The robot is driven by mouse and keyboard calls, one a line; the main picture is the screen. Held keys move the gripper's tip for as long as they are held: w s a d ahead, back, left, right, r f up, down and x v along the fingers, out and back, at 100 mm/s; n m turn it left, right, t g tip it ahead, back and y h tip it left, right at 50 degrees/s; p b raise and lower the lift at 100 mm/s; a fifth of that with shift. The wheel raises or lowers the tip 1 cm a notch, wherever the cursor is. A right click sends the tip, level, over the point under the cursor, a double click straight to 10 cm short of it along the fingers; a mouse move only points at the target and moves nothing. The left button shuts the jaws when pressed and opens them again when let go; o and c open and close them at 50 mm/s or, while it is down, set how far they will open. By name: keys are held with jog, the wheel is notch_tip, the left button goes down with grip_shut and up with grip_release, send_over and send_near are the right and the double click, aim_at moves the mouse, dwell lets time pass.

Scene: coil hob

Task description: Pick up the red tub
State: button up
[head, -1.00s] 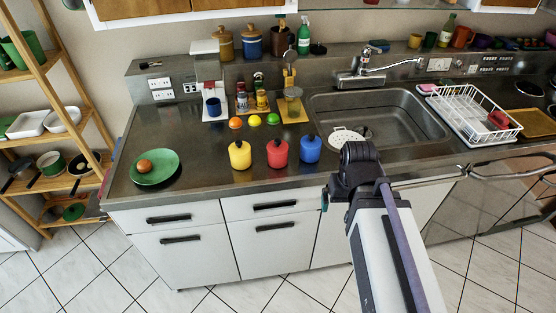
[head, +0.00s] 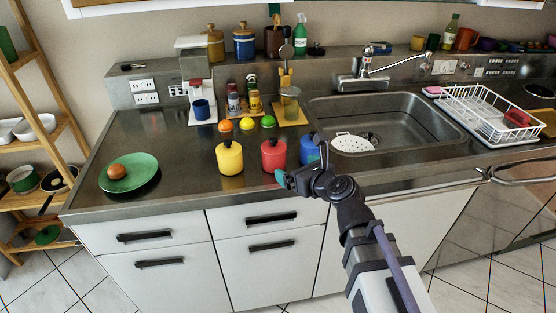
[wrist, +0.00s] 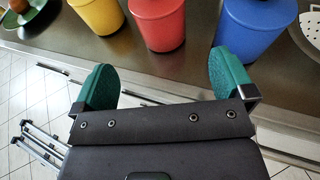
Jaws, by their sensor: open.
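The red tub (head: 273,156) stands upright on the steel counter, between the yellow tub (head: 229,158) and the blue tub (head: 309,150). It has a dark knob on its lid. In the wrist view the red tub (wrist: 158,24) is straight ahead of the jaws, with its top cut off by the frame. My gripper (wrist: 163,82) is open and empty, its two green fingers apart. In the head view my gripper (head: 281,179) is at the counter's front edge, just in front of the red tub and not touching it. My wrist partly covers the blue tub.
Yellow tub and blue tub stand close on either side. Behind are an orange (head: 225,125), a yellow fruit (head: 247,123) and a green fruit (head: 267,121). A green plate (head: 146,184) lies left, the sink (head: 420,120) right. Counter between plate and yellow tub is clear.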

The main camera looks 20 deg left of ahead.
aim_at(280, 159)
jog(key=b+x, duration=0.1)
jog(key=x, duration=0.4)
jog(key=shift+f, duration=0.1)
jog(key=b+x, duration=0.2)
jog(key=x, duration=0.3)
jog(key=shift+w+a, duration=0.2)
jog(key=shift+a, duration=0.05)
jog(key=shift+c, duration=0.5)
jog(key=c, duration=1)
